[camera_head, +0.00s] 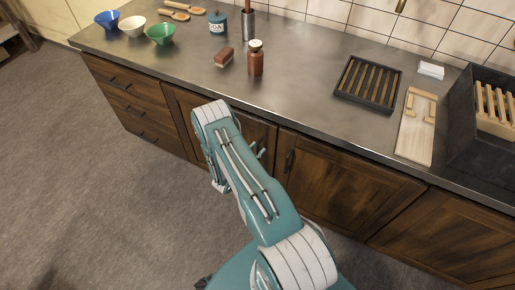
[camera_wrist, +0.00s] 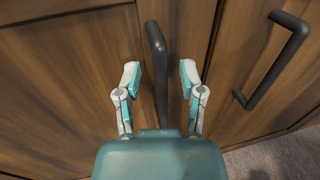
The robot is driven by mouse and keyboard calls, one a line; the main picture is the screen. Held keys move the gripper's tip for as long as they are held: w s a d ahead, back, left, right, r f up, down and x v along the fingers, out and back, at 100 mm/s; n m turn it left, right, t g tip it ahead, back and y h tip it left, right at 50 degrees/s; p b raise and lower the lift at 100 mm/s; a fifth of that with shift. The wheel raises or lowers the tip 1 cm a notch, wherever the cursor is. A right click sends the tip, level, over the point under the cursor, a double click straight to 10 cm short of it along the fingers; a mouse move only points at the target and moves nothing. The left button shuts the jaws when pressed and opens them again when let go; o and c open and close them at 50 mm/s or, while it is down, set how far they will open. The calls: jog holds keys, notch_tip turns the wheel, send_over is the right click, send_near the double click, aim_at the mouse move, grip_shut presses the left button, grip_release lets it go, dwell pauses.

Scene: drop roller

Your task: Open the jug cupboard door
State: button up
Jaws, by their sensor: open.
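Dark brown wooden cupboard doors (camera_head: 340,185) run under the counter; none visibly marks itself as the jug cupboard, and no jug is in view. In the wrist view, a dark bar handle (camera_wrist: 157,48) stands out from a door straight ahead. My gripper (camera_wrist: 159,72) is open, with one finger on each side of this handle and visible gaps between them. The lower end of the handle runs down toward the palm. The doors in view look shut. In the head view, my arm hides much of the door behind it.
A second dark handle (camera_wrist: 275,60) is close to the right of my gripper. Drawers (camera_head: 135,105) are at the left. The counter (camera_head: 310,75) above holds bowls, a brown bottle (camera_head: 256,60), a slatted rack (camera_head: 368,83) and a board (camera_head: 416,130). The floor at left is clear.

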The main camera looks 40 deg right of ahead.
jog(key=shift+d, duration=0.2)
grip_shut()
jog(key=shift+a, duration=0.1)
